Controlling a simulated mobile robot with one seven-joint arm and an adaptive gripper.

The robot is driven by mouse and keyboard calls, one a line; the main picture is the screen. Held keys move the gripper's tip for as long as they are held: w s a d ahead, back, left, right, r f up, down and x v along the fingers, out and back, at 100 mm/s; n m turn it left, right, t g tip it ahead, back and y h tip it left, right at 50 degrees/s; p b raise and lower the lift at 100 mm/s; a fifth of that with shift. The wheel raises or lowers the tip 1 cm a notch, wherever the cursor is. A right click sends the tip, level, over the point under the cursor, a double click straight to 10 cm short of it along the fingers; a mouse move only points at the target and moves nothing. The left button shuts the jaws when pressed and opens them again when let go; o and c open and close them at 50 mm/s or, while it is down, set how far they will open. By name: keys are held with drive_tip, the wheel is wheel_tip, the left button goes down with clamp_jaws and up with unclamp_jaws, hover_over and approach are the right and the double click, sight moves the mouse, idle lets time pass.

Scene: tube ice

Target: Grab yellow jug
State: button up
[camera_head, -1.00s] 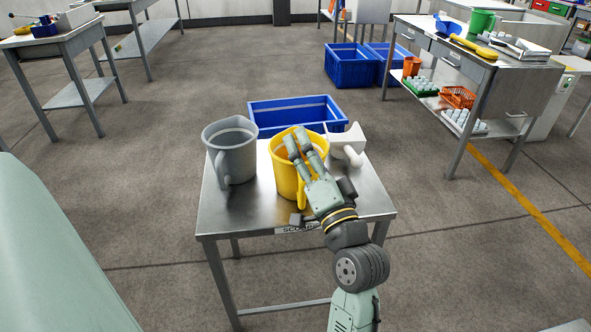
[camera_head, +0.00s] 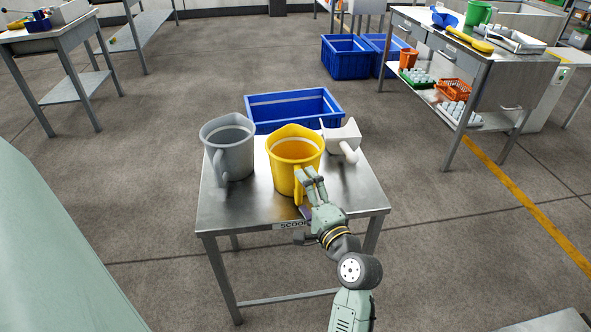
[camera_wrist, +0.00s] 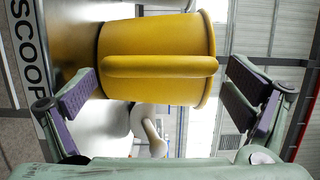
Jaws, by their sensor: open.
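The yellow jug (camera_head: 289,175) stands upright on a small steel table (camera_head: 240,208), with its handle toward me. In the wrist view the yellow jug (camera_wrist: 150,38) appears turned sideways, and its handle (camera_wrist: 160,66) runs across between my finger pads. My gripper (camera_head: 312,185) is at the handle side of the jug, near the table's front edge. In the wrist view my gripper (camera_wrist: 165,95) is open, with one purple-padded finger on each side and nothing clamped. The handle is between or just beyond the fingertips; I cannot tell exactly.
A grey jug (camera_head: 229,150) stands left of the yellow one. A white scoop (camera_head: 342,138) lies close on the right. A blue crate (camera_head: 292,106) is on the floor behind the table. The table's front left is bare.

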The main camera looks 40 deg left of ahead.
drive_tip(key=shift+x, duration=1.15)
drive_tip(key=shift+c, duration=0.5)
drive_tip(key=shift+r, duration=0.1)
drive_tip(key=c, duration=0.9)
